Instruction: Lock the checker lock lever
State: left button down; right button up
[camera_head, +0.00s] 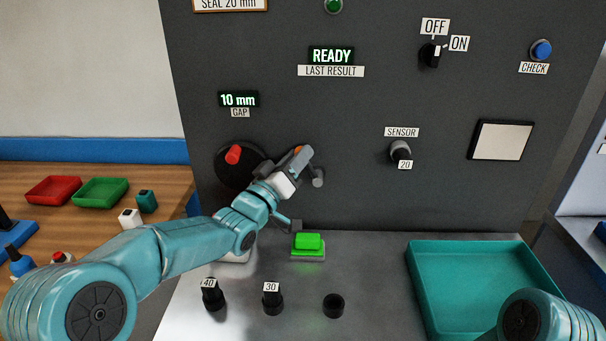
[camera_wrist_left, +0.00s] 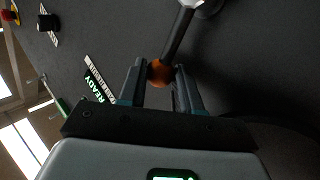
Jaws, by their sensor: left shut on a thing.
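The lock lever shows an orange ball knob (camera_wrist_left: 160,72) on a dark rod in the left wrist view. The rod runs up to a pale pivot at the top of that view. My left gripper (camera_wrist_left: 161,88) has its two fingers on either side of the ball and is shut on it. In the head view, the left gripper (camera_head: 299,161) is against the dark panel and hides most of the lever. Only a bit of the orange knob (camera_head: 297,149) shows there. My right gripper is out of view.
A black dial with a red knob (camera_head: 233,155) is just left of my gripper. A green block (camera_head: 308,242) sits below it on the bench. Black plugs (camera_head: 272,300) stand in front. A teal tray (camera_head: 480,280) lies right. The sensor plug (camera_head: 400,151) is on the panel.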

pick_arm(q)
jog(key=shift+a+f+n+t+b, duration=0.45)
jog(key=shift+n+b, duration=0.55)
jog(key=shift+b, duration=0.25)
jog(key=c, duration=0.8)
grip_release()
jog(key=shift+w+d, duration=0.1)
jog(key=b+v, duration=0.3)
jog(key=v, duration=1.3)
jog(key=shift+s, duration=0.3)
